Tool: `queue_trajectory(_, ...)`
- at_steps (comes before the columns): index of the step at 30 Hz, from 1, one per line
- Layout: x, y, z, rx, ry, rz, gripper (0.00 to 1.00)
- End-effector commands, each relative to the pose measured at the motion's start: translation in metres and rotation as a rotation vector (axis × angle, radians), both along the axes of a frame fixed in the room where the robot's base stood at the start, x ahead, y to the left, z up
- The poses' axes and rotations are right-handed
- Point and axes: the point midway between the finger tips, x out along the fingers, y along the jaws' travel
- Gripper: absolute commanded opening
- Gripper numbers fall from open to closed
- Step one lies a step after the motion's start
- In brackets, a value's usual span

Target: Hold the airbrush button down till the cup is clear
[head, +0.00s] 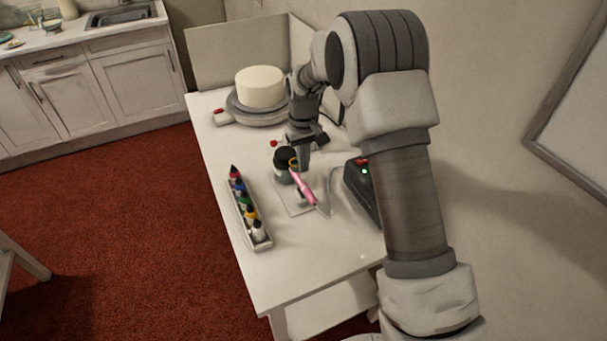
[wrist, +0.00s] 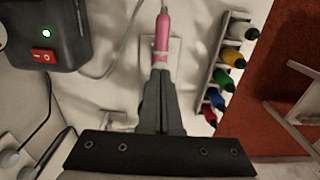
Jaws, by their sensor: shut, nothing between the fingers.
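The pink airbrush (head: 307,191) lies tilted on a pale stand on the white table, its hose running off toward a black box. It also shows in the wrist view (wrist: 161,36), directly beyond my fingertips. My gripper (head: 303,166) points down at the airbrush's upper end, beside a dark round pot (head: 284,160). In the wrist view my gripper's fingers (wrist: 159,76) are together, with nothing between them, and overlap the end of the airbrush. I cannot tell whether they touch it. The button and the airbrush's cup are hidden or too small to make out.
The black box (head: 359,187) with a lit green lamp and red switch stands right of the airbrush. A tray (head: 263,245) of several colour bottles stands left. A white cake (head: 260,86) sits on a turntable (head: 255,113) at the back. The table's front is clear.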

Motion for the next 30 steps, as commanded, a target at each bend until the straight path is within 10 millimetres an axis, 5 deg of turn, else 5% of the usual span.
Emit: queue_trajectory(30,0.000,0.000,-0.012,0.000,0.001,0.000,0.00)
